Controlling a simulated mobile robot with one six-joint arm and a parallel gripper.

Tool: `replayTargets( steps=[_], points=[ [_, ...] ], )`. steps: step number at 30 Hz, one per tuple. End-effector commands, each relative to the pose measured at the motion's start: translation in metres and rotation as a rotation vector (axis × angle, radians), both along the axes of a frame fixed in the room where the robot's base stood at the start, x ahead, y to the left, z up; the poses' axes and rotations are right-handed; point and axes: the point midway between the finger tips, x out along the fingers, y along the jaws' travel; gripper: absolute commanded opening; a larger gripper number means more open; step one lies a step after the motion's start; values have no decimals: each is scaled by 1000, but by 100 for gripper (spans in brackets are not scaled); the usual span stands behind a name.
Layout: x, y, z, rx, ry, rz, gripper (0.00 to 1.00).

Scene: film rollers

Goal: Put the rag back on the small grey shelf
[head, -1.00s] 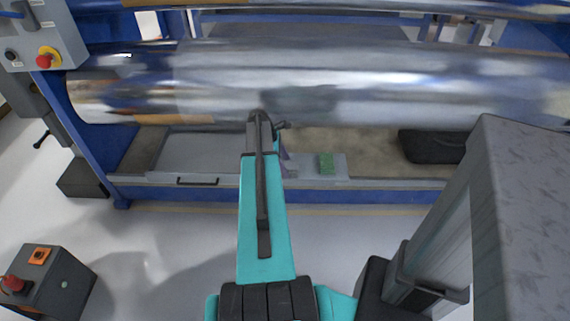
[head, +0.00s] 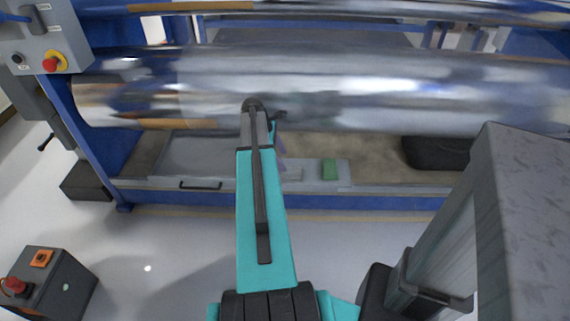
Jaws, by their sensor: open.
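My teal arm reaches forward over the roller machine. A small dark part of my gripper (head: 278,117) shows beside the arm's tip, in front of the big shiny roller; its fingers are mostly hidden. A small grey shelf (head: 343,184) lies low behind the front blue rail, right of my arm. A small green block-like thing (head: 329,169) stands on it. A thin pale purple thing (head: 281,147), perhaps part of the rag, shows just right of my arm and is partly hidden by it. I cannot tell whether it touches my gripper.
A large shiny roller (head: 350,90) spans the machine and looks blurred. A black bundle (head: 437,153) lies at the right. A grey lid with a handle (head: 200,186) is at the left. A control box (head: 45,285) stands on the floor. A grey column (head: 525,220) blocks the right front.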

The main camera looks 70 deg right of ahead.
Motion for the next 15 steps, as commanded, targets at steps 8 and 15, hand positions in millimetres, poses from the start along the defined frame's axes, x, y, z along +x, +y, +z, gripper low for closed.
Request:
replayTargets(
  steps=[8,15],
  points=[
    [13,5,33,-1,0,1,69],
    [17,6,43,0,0,0,69]
  ],
)
